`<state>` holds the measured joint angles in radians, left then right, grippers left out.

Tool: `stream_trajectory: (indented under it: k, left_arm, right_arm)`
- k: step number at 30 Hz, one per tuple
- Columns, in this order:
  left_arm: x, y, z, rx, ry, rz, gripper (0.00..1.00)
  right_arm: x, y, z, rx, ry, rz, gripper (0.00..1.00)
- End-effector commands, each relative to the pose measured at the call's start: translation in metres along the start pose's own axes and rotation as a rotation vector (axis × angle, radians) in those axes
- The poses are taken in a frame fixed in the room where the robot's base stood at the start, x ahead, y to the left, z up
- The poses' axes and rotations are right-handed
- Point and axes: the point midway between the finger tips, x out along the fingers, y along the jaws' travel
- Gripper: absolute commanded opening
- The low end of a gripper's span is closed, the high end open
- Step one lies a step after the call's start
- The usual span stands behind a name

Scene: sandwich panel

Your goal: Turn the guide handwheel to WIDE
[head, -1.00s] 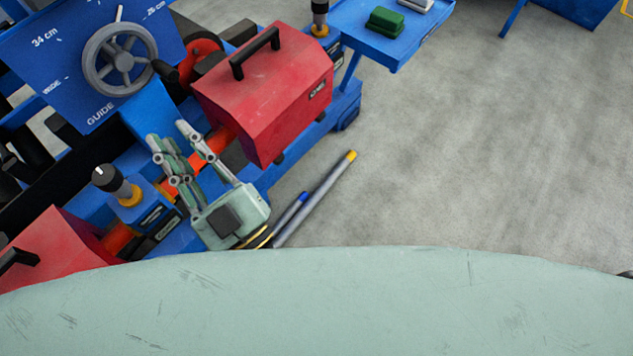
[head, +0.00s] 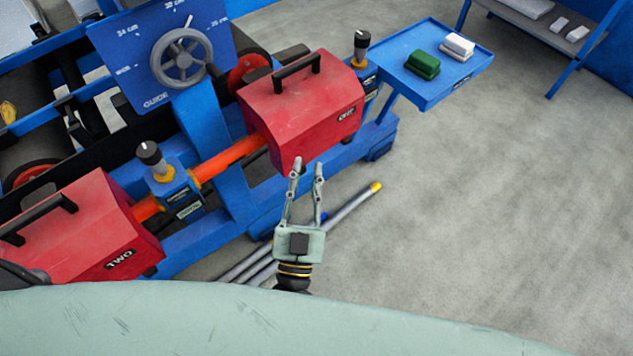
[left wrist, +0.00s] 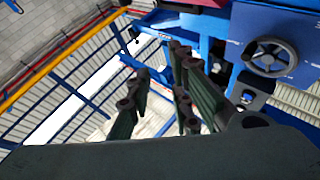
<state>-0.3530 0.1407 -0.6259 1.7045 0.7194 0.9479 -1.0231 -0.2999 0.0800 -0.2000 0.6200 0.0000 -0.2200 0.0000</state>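The guide handwheel (head: 181,58) is a grey spoked wheel on a blue upright panel (head: 118,48) in the head view. A dark knob sits at its lower right, and a pale pointer stands above its rim. The panel has small white marks and the word GUIDE; the other marks are hard to read. The handwheel also shows at the upper right of the left wrist view (left wrist: 270,58). My left gripper (head: 308,165) is open and empty, below and right of the wheel in the head view, apart from it, fingers pointing up the picture. My right gripper is not in view.
Red housings with black handles stand right (head: 300,105) and lower left (head: 75,235) of the panel. A black-knobbed post (head: 150,155) stands between them. A blue tray (head: 440,85) holds green and white blocks. Grey rods (head: 345,208) lie by my gripper. Floor at right is clear.

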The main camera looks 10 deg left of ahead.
Motion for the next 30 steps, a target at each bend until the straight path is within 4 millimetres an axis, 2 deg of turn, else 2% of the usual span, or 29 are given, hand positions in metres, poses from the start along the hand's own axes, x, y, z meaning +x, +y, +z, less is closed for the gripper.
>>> stream_trajectory:
  k: [7, 19, 22, 23, 26, 29, 30]
  left_arm:
    - [-0.005, 0.012, 0.023, 0.011, -0.047, 0.072, 0.2]
    - [-0.007, 0.014, 0.028, 0.012, -0.056, 0.085, 0.2]
    - [-0.01, 0.017, 0.037, 0.018, -0.074, 0.106, 0.2]
    - [-0.013, 0.02, 0.045, 0.021, -0.089, 0.124, 0.2]
    - [-0.032, 0.032, 0.093, 0.037, -0.189, 0.222, 0.2]
    - [-0.077, 0.041, 0.173, 0.053, -0.392, 0.359, 0.2]
    - [-0.104, 0.041, 0.21, 0.057, -0.501, 0.411, 0.2]
  right_arm:
    - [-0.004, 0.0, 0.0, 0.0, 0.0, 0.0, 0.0]
    - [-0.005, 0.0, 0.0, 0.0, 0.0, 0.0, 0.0]
    - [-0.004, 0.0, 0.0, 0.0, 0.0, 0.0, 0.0]
    - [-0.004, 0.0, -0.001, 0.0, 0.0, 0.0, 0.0]
    - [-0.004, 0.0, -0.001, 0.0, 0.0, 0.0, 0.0]
    - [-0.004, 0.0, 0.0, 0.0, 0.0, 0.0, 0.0]
    - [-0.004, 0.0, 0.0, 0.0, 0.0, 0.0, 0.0]
